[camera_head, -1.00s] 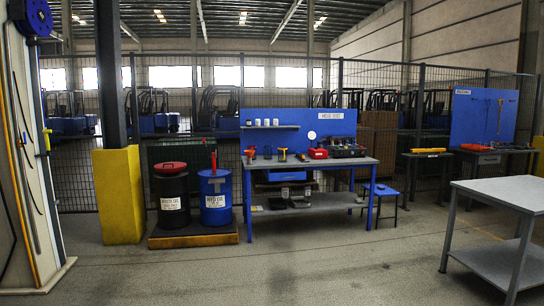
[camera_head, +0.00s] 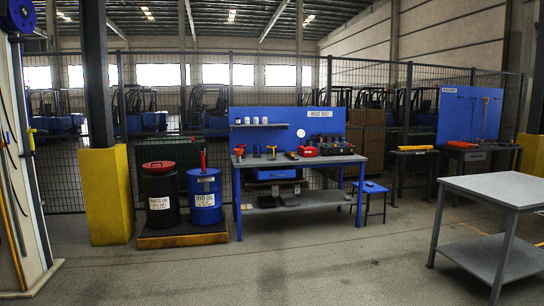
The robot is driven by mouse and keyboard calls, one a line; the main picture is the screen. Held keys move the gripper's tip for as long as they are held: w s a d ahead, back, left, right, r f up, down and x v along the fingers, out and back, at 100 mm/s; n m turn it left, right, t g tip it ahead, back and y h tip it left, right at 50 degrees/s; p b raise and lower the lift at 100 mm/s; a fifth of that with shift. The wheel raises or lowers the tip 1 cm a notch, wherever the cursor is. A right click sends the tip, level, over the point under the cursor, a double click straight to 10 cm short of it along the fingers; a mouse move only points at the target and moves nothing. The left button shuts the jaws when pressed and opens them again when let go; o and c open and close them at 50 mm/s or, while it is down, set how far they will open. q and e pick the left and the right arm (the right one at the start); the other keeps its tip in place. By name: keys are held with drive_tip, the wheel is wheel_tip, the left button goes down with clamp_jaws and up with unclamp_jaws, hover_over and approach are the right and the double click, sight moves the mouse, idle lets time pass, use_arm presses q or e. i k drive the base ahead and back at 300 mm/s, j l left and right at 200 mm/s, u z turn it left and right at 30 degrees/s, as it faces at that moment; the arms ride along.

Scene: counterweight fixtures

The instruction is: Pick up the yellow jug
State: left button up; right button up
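I cannot make out a yellow jug for certain in the head view. Small items stand on the blue workbench (camera_head: 300,161), among them a dark cup-like item (camera_head: 256,150) and an upright item with some yellow or orange (camera_head: 271,152), too small to identify. A flat yellow item (camera_head: 412,148) lies on a dark side table (camera_head: 416,153) to the right of the workbench. Neither of my grippers is in view.
A black drum (camera_head: 160,195) and a blue drum (camera_head: 204,198) stand on a low platform (camera_head: 185,238) beside a yellow pillar guard (camera_head: 107,195). A blue stool (camera_head: 370,188) and grey table (camera_head: 497,188) are at right. The middle floor is clear.

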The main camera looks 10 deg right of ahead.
sight(271, 150)
drive_tip(key=i+l+z, duration=0.35)
drive_tip(key=i, duration=0.55)
drive_tip(key=i+z, duration=0.3)
drive_tip(key=i, duration=5.4)
